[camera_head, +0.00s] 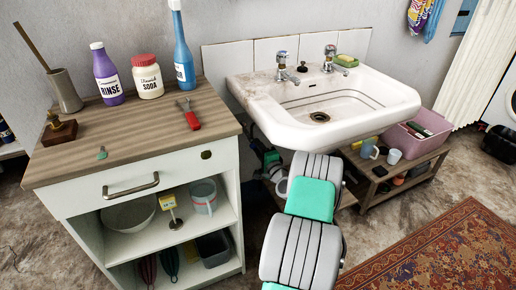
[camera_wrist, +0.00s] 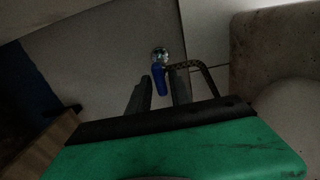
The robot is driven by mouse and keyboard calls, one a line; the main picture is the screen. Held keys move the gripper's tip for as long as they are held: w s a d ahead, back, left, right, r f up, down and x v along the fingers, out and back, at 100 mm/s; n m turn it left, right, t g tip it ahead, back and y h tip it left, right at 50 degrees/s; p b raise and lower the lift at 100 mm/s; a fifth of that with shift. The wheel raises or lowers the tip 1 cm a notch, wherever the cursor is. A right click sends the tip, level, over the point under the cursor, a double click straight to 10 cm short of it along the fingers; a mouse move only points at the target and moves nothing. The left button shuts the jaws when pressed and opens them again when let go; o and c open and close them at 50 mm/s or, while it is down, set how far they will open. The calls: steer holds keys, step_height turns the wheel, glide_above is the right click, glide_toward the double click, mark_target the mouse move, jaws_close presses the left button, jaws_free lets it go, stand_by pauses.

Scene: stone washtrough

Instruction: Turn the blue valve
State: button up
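The blue valve (camera_wrist: 160,84) shows in the wrist view as a small blue lever hanging down from a shiny metal fitting (camera_wrist: 159,55) on the wall. My gripper (camera_wrist: 162,76) is open, with its two dark fingers on either side of the blue lever. A gap shows on both sides of the lever; the wrist view is dark and I cannot tell whether either finger touches it. In the head view my arm reaches under the left side of the white sink (camera_head: 392,101). The valve cannot be made out there.
A thin dark bent hose or rod (camera_wrist: 207,76) runs close beside the right finger. The wooden-topped cabinet (camera_head: 135,134) stands left of my arm. A low wooden shelf (camera_head: 400,181) with a pink bin (camera_head: 438,125) stands under the sink. A red rug (camera_head: 440,250) lies at right.

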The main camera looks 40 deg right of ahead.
steer(key=shift+o, duration=0.8)
steer(key=shift+d, duration=0.1)
steer(key=shift+s, duration=0.1)
steer(key=p+v, duration=0.1)
steer(key=v, duration=0.6)
steer(key=shift+s, duration=0.35)
steer(key=shift+r+p, duration=0.15)
steer(key=shift+p, duration=0.15)
